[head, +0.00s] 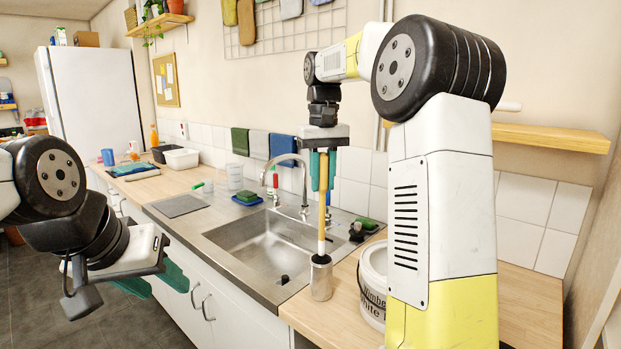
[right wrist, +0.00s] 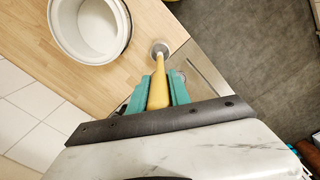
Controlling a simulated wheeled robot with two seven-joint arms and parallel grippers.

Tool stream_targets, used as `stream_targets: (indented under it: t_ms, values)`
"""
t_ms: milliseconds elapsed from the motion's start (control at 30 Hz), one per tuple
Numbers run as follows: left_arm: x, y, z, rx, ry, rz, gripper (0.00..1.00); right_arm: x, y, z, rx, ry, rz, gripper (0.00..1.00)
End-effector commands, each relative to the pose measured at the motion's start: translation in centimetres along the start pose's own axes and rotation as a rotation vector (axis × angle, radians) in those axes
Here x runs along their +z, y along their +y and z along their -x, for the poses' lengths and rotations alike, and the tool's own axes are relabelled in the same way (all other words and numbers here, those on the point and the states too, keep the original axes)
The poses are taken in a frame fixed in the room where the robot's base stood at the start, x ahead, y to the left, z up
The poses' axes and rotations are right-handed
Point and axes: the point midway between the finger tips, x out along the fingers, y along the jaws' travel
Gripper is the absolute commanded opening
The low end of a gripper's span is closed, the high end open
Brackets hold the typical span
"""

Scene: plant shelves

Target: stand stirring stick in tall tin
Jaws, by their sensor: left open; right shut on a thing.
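The stirring stick (head: 321,215) is a pale yellow wooden rod, held upright by my right gripper (head: 322,186). The teal fingers are shut on its upper part. The tall tin (head: 321,282) is a narrow silver cylinder standing on the wooden counter right of the sink. The stick's lower end is at the tin's mouth; I cannot tell how far inside it reaches. In the right wrist view the stick (right wrist: 159,90) points down at the tin (right wrist: 160,48). My left gripper (head: 155,284) is open and empty in front of the cabinets, low at the left.
A white bucket (head: 374,272) stands on the counter close to the right of the tin. The steel sink (head: 270,245) and its tap (head: 290,160) lie to the left. A blue dish with a green sponge (head: 247,198) sits behind the sink.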

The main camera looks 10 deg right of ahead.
Motion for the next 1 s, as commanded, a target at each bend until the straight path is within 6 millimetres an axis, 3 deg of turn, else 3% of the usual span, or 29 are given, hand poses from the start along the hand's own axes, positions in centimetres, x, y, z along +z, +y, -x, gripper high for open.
stream_targets:
  t_ms: [1000]
  values:
    - [0.00,0.00,0.00,0.000,0.000,0.000,0.47,0.01,-0.01,-0.60,0.000,-0.001,0.000,0.00]
